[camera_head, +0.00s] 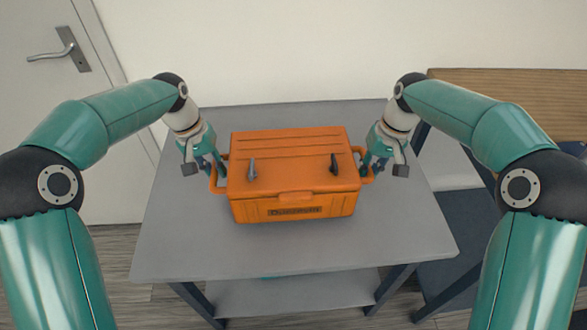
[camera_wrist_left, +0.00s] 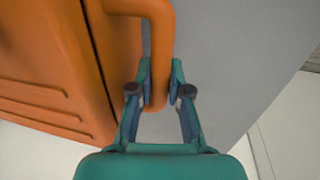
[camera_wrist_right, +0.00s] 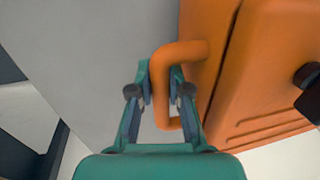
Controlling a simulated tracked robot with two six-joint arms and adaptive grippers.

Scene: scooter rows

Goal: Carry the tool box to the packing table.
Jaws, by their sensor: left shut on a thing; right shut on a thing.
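The orange tool box (camera_head: 293,190) is in the middle of the head view, upright over a grey table (camera_head: 180,240). Its lid has two dark latches, and a label is on its front. My left gripper (camera_head: 218,172) is shut on the box's left side handle, which the left wrist view shows between the fingers (camera_wrist_left: 160,85). My right gripper (camera_head: 369,172) is shut on the right side handle, also between the fingers in the right wrist view (camera_wrist_right: 160,90). I cannot tell whether the box's bottom touches the table.
The table top is otherwise bare, with a lower shelf (camera_head: 290,295) beneath. A white door (camera_head: 50,100) with a lever handle is at the left. A wooden-backed bench (camera_head: 500,90) with a dark seat stands at the right. A pale wall is behind the table.

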